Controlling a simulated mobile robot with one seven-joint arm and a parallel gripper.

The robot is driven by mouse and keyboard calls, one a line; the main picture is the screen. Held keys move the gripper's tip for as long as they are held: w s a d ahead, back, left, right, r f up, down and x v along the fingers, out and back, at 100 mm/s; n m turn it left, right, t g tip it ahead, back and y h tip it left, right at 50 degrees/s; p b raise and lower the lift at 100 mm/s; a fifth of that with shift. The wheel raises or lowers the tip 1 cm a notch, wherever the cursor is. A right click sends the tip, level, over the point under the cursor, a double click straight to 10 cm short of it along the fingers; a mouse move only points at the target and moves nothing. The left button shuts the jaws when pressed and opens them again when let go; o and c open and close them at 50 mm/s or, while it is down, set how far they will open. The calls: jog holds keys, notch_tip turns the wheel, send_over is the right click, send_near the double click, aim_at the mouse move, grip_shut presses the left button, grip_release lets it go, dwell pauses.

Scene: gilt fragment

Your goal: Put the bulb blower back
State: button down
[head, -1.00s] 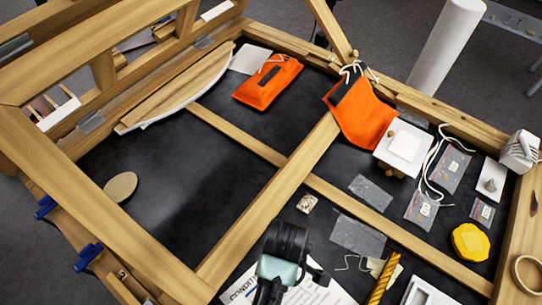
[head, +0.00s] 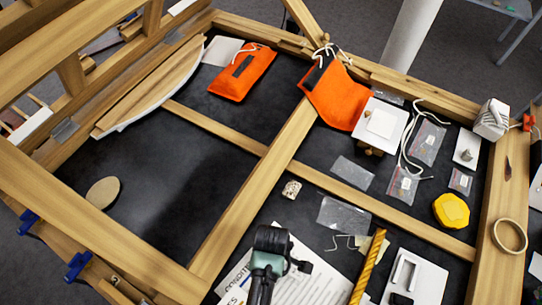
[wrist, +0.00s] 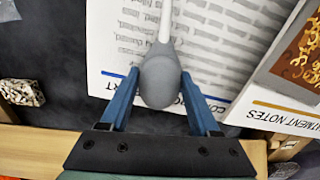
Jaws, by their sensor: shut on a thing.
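The bulb blower (wrist: 160,80) is grey, with a rounded bulb and a pale thin nozzle pointing to the top of the wrist view. My gripper (wrist: 160,73) is shut on its bulb, one blue finger on each side. The blower is over a printed sheet (wrist: 225,45); I cannot tell how high above it. In the head view, my gripper's dark and green body is at the bottom middle, above the printed sheets (head: 300,282). The fingers and the blower are hidden there.
Wooden bars divide the black surface. Two orange pouches (head: 243,72) (head: 335,92) lie at the back. A small patterned fragment (head: 291,189), clear bags (head: 343,214), a yellow item (head: 451,211) and a white tray (head: 414,277) lie around. The left compartment is mostly clear, holding an oval disc (head: 103,192).

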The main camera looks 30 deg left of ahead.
jog(key=shift+f, duration=0.2)
jog(key=shift+c, duration=0.6)
grip_release()
jog(key=shift+r, duration=0.1)
